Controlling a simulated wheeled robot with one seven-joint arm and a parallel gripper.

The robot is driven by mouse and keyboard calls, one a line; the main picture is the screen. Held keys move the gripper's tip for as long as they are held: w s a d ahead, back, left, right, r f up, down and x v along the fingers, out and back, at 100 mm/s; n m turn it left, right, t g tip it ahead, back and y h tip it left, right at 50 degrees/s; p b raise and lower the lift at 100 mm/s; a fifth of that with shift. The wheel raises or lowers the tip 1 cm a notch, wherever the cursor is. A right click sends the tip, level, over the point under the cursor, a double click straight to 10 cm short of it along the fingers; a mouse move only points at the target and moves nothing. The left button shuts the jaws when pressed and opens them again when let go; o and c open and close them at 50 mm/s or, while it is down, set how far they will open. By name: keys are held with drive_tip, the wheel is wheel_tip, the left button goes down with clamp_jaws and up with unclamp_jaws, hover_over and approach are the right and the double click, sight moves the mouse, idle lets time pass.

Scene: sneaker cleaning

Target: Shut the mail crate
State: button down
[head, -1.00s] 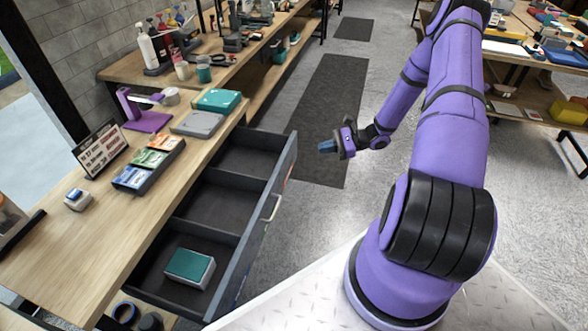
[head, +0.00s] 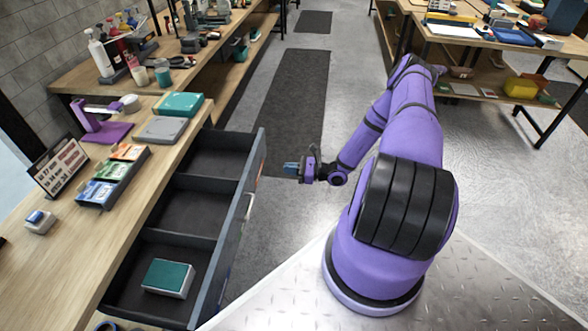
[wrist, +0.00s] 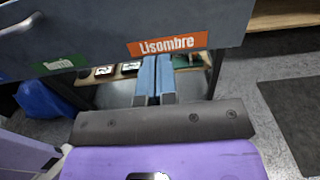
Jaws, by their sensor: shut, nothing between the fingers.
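The mail crate appears to be the dark grey, three-compartment drawer (head: 232,222) pulled out from under the left workbench. Its front panel has a light handle (head: 250,204). A white box with a teal top (head: 168,277) lies in the nearest compartment; the other two look empty. My gripper (head: 291,169) is shut and empty, to the right of the drawer front, with its blue fingers pointing left towards it. In the wrist view the fingers (wrist: 156,78) point at the lower edge of the front panel (wrist: 95,35), below an orange "Lisombre" label (wrist: 166,45). I see no clear contact.
The workbench top (head: 52,262) holds a card rack (head: 113,180), a grey case (head: 160,130), a teal case (head: 179,105) and a purple stand (head: 100,125). A dark mat (head: 295,110) lies on the open floor beyond my arm. Another bench (head: 480,45) stands at the right.

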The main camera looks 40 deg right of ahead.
sight(258, 165)
drive_tip(key=x, duration=0.9)
drive_tip(key=shift+w+a, duration=0.15)
drive_tip(key=shift+w+a, duration=0.1)
